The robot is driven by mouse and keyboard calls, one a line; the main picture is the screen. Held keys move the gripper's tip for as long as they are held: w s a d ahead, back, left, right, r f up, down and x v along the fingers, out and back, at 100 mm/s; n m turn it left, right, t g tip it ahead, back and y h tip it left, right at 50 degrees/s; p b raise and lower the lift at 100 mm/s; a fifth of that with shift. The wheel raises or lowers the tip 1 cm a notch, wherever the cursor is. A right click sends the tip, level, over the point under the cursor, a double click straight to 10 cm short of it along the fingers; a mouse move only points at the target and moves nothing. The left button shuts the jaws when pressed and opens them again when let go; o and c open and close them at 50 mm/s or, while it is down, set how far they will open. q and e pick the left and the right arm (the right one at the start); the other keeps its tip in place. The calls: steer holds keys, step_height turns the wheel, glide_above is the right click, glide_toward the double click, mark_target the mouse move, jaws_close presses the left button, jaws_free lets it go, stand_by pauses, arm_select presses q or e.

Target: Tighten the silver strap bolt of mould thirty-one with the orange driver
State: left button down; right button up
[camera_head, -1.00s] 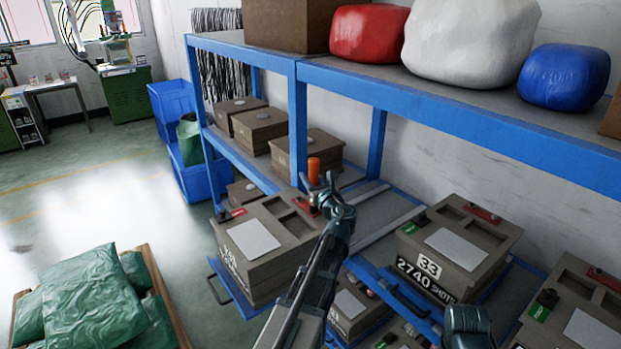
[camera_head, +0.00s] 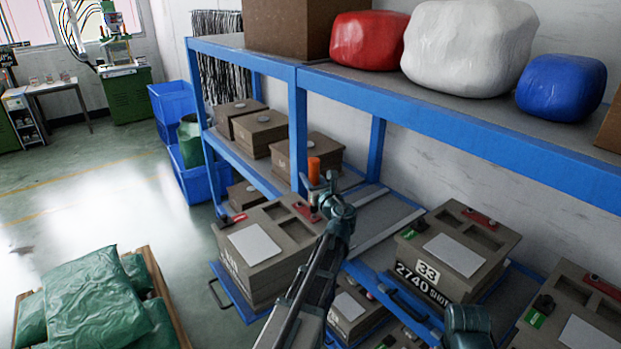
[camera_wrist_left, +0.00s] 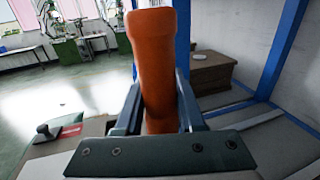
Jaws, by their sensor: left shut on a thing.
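My left gripper (camera_head: 330,190) is shut on the orange driver (camera_head: 313,171), which stands upright in its fingers. In the left wrist view, the driver's orange handle (camera_wrist_left: 157,70) rises between the two fingers. They are over the back right corner of a brown mould (camera_head: 262,272) with a blank pale plate on its lid. Its front marking is too blurred to read for sure. A red strap (camera_head: 303,211) lies on that corner, just below the driver. The silver bolt is not visible; the driver tip and gripper hide that spot. My right gripper's fingers are not in view.
Mould 33 (camera_head: 438,285) and another mould (camera_head: 560,322) stand to the right on the blue rack. Green sacks (camera_head: 95,305) lie at the lower left.

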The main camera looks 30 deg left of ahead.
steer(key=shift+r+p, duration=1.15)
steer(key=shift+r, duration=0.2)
